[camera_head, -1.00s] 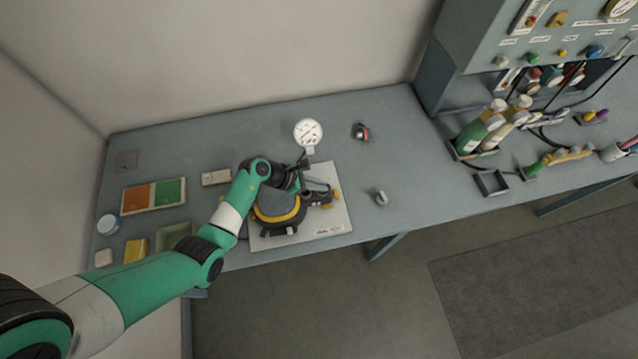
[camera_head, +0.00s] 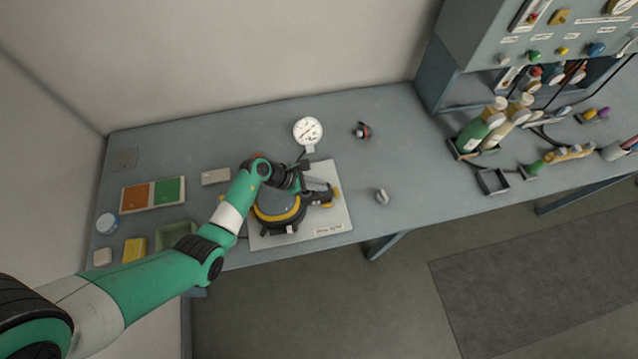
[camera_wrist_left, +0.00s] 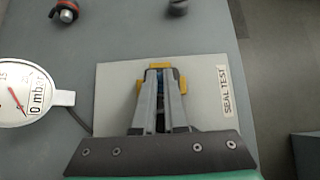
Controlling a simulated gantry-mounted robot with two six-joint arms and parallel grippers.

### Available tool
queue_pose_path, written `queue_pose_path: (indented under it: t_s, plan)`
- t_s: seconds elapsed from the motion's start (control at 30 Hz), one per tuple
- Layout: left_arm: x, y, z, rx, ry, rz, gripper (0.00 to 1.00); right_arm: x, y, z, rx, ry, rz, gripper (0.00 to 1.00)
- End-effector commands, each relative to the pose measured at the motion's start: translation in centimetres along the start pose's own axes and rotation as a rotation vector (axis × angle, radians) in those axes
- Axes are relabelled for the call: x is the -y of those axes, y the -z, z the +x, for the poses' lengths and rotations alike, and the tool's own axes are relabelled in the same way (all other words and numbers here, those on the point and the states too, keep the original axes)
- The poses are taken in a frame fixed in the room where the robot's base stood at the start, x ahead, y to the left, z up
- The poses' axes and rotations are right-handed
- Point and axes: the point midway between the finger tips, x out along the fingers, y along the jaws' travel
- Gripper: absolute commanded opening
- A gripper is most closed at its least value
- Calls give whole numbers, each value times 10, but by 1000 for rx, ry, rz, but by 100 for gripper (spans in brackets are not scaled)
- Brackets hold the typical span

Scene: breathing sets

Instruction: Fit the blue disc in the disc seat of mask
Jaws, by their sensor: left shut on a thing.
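The mask (camera_head: 277,217), grey and black with a yellow band, lies on a pale "SEAL TEST" plate (camera_head: 330,221) in the head view. My left gripper (camera_wrist_left: 161,72) is over the plate at the mask's right end, its fingers pointing at yellow parts (camera_wrist_left: 160,65) there. It is shut on the blue disc (camera_wrist_left: 160,84); only a narrow blue strip shows between the fingers. The disc is hidden in the head view, and the fingers hide the disc seat. I cannot tell whether disc and seat touch. My right gripper is not in view.
A round gauge (camera_head: 308,131) stands behind the plate. A small red and black part (camera_head: 362,131) and a grey hook-like part (camera_head: 381,196) lie to the right, with free table around them. Trays and a sponge (camera_head: 135,250) are at the left; bottles (camera_head: 478,132) at the right.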

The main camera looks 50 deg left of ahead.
Motion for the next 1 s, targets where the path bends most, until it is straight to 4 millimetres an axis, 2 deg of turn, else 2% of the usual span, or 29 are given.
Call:
queue_pose_path:
  t_s: [0.73, 0.77, 0.9, 0.93, 1.0]
  plan:
    - [0, 10, 9, -2, 1, 0, 0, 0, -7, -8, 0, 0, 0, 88]
    - [0, 10, 9, -2, 1, -1, 11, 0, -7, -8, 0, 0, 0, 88]
    - [0, 10, 9, -3, 1, -1, 36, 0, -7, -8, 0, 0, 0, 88]
    - [1, 10, 9, -3, 1, -1, 42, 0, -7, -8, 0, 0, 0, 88]
    - [1, 10, 9, -3, 2, -1, 44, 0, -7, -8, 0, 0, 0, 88]
